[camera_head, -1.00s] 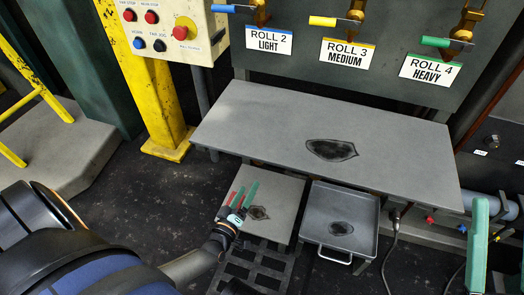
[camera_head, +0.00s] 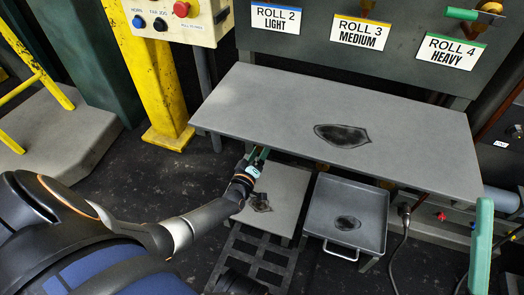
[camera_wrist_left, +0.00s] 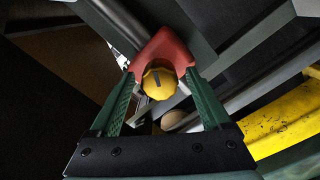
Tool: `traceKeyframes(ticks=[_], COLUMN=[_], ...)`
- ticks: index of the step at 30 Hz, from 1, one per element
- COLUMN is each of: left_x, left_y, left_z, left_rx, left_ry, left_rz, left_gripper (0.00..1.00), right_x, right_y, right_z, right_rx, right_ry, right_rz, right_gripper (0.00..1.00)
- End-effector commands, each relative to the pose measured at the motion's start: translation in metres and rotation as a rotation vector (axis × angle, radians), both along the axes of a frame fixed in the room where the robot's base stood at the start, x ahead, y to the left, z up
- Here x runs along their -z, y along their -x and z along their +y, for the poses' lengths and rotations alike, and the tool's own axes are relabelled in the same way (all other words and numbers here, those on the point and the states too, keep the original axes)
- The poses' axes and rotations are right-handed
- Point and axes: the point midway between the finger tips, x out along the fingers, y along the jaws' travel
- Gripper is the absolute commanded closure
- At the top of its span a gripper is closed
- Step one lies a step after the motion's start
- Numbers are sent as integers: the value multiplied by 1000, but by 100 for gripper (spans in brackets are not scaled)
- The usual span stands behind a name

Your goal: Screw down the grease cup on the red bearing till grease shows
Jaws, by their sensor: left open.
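The yellow grease cup (camera_wrist_left: 158,84) is round, with a dark mark on its face. It sits on the red bearing (camera_wrist_left: 168,47) in the left wrist view. My left gripper (camera_head: 258,155) is open, at the front edge of the long grey plate in the head view. In the wrist view its green fingers lie on either side of the cup. Whether they touch it I cannot tell. The head view does not show the cup or bearing. No grease is visible at the bearing.
The grey plate (camera_head: 420,150) with a dark stain overhangs the left gripper. Below are a stained grey panel (camera_head: 285,190), a shallow tray (camera_head: 375,215) and a grating (camera_head: 262,255). A yellow post (camera_head: 150,75) stands left. A cable (camera_head: 405,240) hangs at right.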

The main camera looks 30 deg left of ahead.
Motion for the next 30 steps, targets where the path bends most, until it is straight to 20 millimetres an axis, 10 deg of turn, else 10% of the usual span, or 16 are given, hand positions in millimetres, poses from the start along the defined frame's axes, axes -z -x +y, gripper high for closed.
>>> traceKeyframes(ticks=[10, 30], left_x=[0, 0], left_y=[-4, -4], left_z=[1, 1], left_rx=[0, 0], left_ry=[0, 0], left_rz=[0, 0], left_gripper=[18, 94], right_x=[2, 2], right_y=[0, 0], right_z=[0, 1], right_rx=[1, -1], right_ry=[2, -2], right_rz=[4, 3], right_gripper=[50, 50])
